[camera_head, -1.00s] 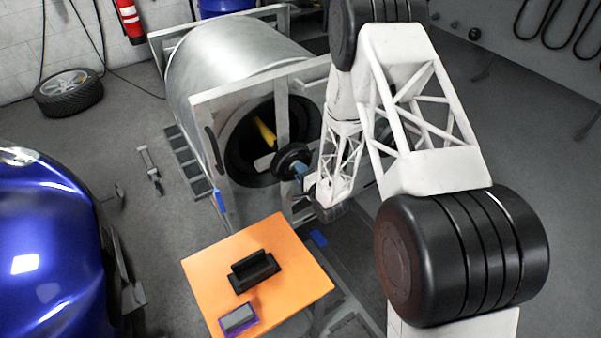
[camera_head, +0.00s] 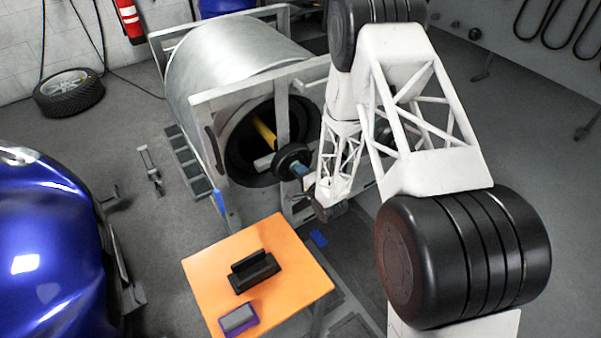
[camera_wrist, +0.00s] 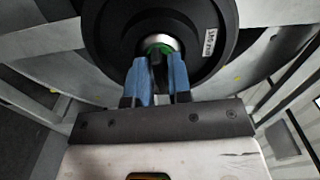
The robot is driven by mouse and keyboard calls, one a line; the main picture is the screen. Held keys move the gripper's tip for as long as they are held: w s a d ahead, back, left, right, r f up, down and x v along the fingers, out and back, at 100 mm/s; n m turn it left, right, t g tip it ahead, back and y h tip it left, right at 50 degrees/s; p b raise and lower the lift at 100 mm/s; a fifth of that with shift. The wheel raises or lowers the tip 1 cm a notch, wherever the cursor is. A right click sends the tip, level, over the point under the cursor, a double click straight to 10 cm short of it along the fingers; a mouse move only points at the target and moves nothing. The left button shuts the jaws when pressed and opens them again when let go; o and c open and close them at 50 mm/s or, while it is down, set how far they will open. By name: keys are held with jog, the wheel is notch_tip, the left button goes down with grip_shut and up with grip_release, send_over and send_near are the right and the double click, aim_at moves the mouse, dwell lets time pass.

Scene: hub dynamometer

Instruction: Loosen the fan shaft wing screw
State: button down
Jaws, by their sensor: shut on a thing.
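A black round disc (camera_wrist: 110,30) with a silver hub and a green ring (camera_wrist: 160,43) at its centre fills the top of the wrist view. In the head view the black disc (camera_head: 292,158) sits in front of the drum's dark opening. My gripper (camera_wrist: 160,72) has blue fingers reaching to the disc's centre. They are shut on a small dark part between their tips, seemingly the wing screw (camera_wrist: 157,70), mostly hidden by the fingers. In the head view my gripper (camera_head: 301,170) touches or nearly touches the disc from the right.
A large metal drum (camera_head: 230,60) in a grey frame (camera_head: 205,100) stands behind the disc. A yellow bar (camera_head: 264,132) shows inside its opening. An orange table (camera_head: 205,265) in front carries a black holder (camera_head: 253,272) and a purple-edged grey block (camera_head: 238,319). A blue car (camera_head: 45,250) is at left.

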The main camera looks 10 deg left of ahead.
jog(key=n, duration=0.4)
jog(key=shift+n, duration=0.4)
jog(key=n, duration=0.4)
jog(key=shift+n, duration=0.3)
jog(key=n, duration=0.4)
jog(key=shift+n, duration=0.3)
jog(key=n, duration=1.2)
jog(key=shift+n, duration=0.3)
jog(key=n, duration=0.4)
jog(key=shift+n, duration=2.4)
